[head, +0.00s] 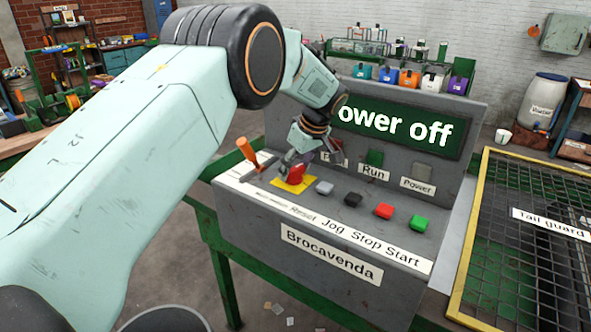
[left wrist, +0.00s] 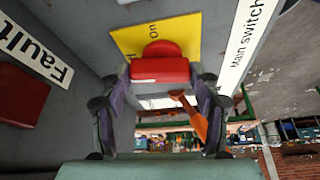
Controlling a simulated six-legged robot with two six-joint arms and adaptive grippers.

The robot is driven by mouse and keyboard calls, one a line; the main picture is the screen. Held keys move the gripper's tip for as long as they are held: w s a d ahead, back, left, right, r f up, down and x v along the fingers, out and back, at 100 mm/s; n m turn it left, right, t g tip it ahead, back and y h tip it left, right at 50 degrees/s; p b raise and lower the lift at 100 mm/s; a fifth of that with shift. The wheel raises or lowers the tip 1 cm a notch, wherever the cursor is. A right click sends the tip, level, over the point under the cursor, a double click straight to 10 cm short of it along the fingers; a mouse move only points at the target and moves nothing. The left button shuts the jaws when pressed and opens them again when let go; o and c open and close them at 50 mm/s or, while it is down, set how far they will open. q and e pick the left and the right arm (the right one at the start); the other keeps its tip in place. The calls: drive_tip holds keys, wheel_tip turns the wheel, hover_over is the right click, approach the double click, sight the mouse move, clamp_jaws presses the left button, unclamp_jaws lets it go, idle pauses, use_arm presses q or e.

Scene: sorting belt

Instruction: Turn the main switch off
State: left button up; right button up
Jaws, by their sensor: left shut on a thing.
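The main switch is a red handle (head: 296,173) on a yellow plate (head: 287,188) at the left of the grey console's sloped face. In the left wrist view the red handle (left wrist: 160,70) stands between my fingers, with "On" on the yellow plate (left wrist: 125,42) and a "Main switch" label (left wrist: 247,45) beside it. My left gripper (head: 300,158) is shut on the red handle; the fingers also show in the left wrist view (left wrist: 160,95). The handle's exact angle is partly hidden. My right gripper is not in view.
An orange lever (head: 248,150) stands just left of the switch. Grey, black, red (head: 384,211) and green buttons run to its right. The console's back panel (head: 460,97) rises behind, its green sign (head: 395,128) showing "ower off". A yellow-framed mesh guard (head: 465,235) stands at right.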

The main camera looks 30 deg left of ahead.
use_arm(q)
drive_tip(key=shift+w+n+g, duration=0.1)
drive_tip(key=shift+n+g, duration=0.4)
drive_tip(key=shift+n, duration=0.6)
drive_tip(key=o, duration=1.1)
drive_tip(key=shift+o, duration=0.2)
drive_tip(key=v, duration=1.2)
drive_tip(key=shift+d, duration=0.1)
drive_tip(key=shift+f, duration=0.1)
